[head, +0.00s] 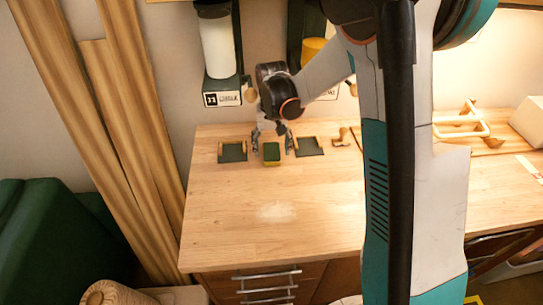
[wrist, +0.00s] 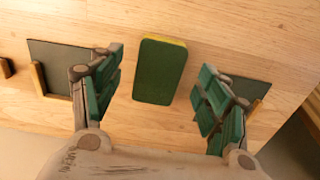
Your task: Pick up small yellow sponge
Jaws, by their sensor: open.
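The small sponge (head: 271,153) lies flat on the wooden table (head: 230,190), toward its back. In the wrist view the sponge (wrist: 160,72) shows a dark green top and a thin yellow edge. My gripper (head: 272,145) is over the back of the table in the head view, its fingers on either side of the sponge. In the wrist view my gripper (wrist: 160,90) is open and empty, with green-padded fingers to the left and right of the sponge. Gaps show between the sponge and both fingers. I cannot tell the exact height of the fingertips above the table.
A dark pad with a wooden piece lies on each side of the sponge: the left pad (head: 232,152) and the right pad (head: 309,146). A white canister (head: 218,50) hangs on the wall behind.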

